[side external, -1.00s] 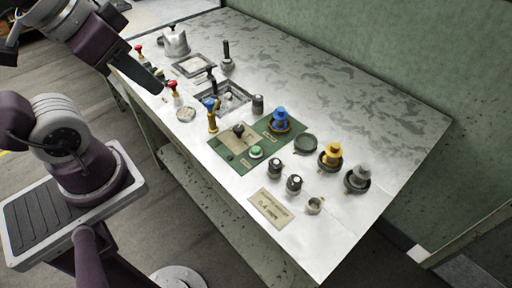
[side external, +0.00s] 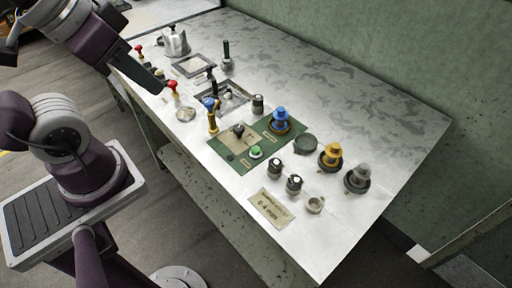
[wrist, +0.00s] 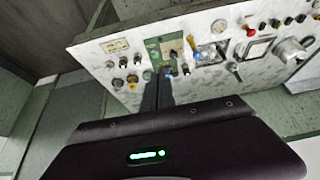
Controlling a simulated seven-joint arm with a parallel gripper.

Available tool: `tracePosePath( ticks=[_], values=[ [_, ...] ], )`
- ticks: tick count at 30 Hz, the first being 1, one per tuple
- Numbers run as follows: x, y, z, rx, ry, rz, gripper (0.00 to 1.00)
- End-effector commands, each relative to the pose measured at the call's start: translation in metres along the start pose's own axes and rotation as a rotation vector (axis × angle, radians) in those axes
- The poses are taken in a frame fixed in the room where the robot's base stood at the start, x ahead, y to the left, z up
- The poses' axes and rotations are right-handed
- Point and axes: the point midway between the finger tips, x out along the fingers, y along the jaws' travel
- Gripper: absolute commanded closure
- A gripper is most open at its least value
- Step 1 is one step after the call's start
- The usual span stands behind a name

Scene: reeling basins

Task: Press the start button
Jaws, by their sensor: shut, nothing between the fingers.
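The green button (side external: 256,152) sits in a pale ring on the near right corner of the green panel (side external: 225,157), near the front of the metal table. The same green panel (wrist: 153,48) shows small in the wrist view, where I cannot clearly make out the button. My gripper (side external: 158,88) is at the upper left in the side external view, shut and empty, left of the panel and apart from the button. Its fingers (wrist: 165,92) show dark in the wrist view.
Beside the button are a dark knob (side external: 238,130), a blue-topped lever (side external: 211,113) and a blue reel (side external: 280,120). Black-topped knobs (side external: 275,168), a yellow reel (side external: 330,156) and a label plate (side external: 270,208) stand right. Red knobs and a kettle (side external: 175,41) are far left. The table's back is clear.

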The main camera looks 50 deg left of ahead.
Motion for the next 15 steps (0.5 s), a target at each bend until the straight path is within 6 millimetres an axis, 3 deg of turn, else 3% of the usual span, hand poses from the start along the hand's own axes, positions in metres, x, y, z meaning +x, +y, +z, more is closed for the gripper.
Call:
tracePosePath(
  ticks=[15],
  values=[
    [0.0037, -0.0056, -0.0057, 0.018, 0.005, -0.025, 1.0]
  ],
)
